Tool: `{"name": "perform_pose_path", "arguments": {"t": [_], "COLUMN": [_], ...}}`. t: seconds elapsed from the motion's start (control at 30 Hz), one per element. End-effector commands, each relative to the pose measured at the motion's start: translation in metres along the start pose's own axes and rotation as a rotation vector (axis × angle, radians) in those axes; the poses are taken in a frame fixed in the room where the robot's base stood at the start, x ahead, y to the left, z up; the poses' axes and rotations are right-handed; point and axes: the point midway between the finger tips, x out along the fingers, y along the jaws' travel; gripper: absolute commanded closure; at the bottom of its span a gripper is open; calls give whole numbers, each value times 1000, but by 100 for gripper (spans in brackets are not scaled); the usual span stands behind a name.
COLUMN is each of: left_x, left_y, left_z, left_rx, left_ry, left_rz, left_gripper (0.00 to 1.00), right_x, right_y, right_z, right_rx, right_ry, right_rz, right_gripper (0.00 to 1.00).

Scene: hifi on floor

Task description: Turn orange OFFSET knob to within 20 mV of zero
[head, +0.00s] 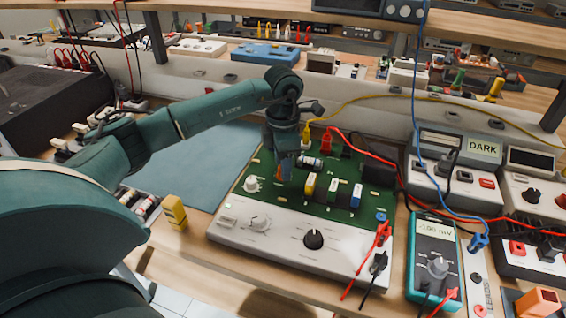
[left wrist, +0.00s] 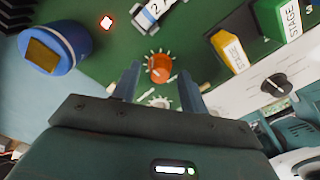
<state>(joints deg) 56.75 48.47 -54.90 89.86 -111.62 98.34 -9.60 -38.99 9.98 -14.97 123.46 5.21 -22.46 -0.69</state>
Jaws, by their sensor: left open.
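The orange knob (left wrist: 160,68) has a pale pointer line and sits on the green circuit board (left wrist: 110,62). In the left wrist view my left gripper (left wrist: 160,82) is open, with one finger on either side of the knob's near edge; I cannot tell whether they touch it. In the head view my left gripper (head: 285,168) points down over the back left of the board (head: 262,183) and mostly hides the knob. A teal multimeter (head: 433,262) right of the board shows a negative mV reading, its digits too small to read surely. My right gripper is not in view.
Yellow, green and blue STAGE modules (head: 333,189) stand on the board right of the gripper. A blue cylinder (left wrist: 55,45) stands left in the wrist view. Red and yellow leads cross behind the board. A blue mat (head: 200,160) lies left.

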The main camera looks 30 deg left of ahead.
Motion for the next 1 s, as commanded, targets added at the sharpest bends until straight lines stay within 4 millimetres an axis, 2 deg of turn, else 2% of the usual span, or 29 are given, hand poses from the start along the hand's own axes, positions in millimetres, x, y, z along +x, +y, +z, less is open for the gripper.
{"name": "perform_pose_path", "arguments": {"t": [0.13, 0.37, 0.9, 1.0], "left_x": [7, 8, 7, 7], "left_y": [0, 0, 0, 0], "left_z": [0, 0, 0, 0], "left_rx": [0, 0, 0, 1], "left_ry": [-1, -1, -1, -1], "left_rz": [-1, 0, -1, 0], "left_gripper": [57, 57, 99, 100], "right_x": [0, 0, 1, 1], "right_y": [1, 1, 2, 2], "right_z": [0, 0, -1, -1], "right_rx": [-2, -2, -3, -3], "right_ry": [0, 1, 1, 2], "right_rz": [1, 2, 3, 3], "right_gripper": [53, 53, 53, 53]}}
